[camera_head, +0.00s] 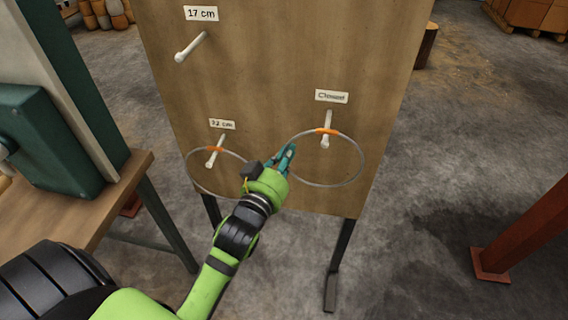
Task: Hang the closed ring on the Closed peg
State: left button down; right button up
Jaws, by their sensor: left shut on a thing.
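The closed ring (361,163) is a thin grey hoop with an orange mark at its top. It is in front of the wooden board, at the right. The Closed peg (325,141) is a white rod under the "Closed" label (331,96). The ring's orange mark crosses the peg's shaft, and the peg's tip shows just inside the ring. I cannot tell whether the ring rests on the peg. My left gripper (289,154), with teal fingers, is shut on the ring's left side. My right gripper is not in view.
Another ring (202,191) with an orange mark is at the lower left peg (211,160), close to my left wrist. The upper left peg (190,47), labelled "17 cm", is bare. A wooden table (121,186) stands left, a red-brown post (525,236) right.

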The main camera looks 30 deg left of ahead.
pick_arm(q)
jog(key=shift+w+a+f+b, duration=0.1)
jog(key=shift+w+a+b, duration=0.1)
jog(key=shift+w, duration=0.45)
jog(key=shift+w+a+r+b, duration=0.1)
jog(key=shift+w+a+b, duration=0.1)
jog(key=shift+w, duration=0.5)
jog(key=shift+w+a+f+b, duration=0.1)
jog(key=shift+w+a+b, duration=0.1)
jog(key=shift+w, duration=0.45)
jog(key=shift+w+f, duration=0.1)
jog(key=shift+f, duration=0.45)
jog(key=c, duration=1.3)
grip_release()
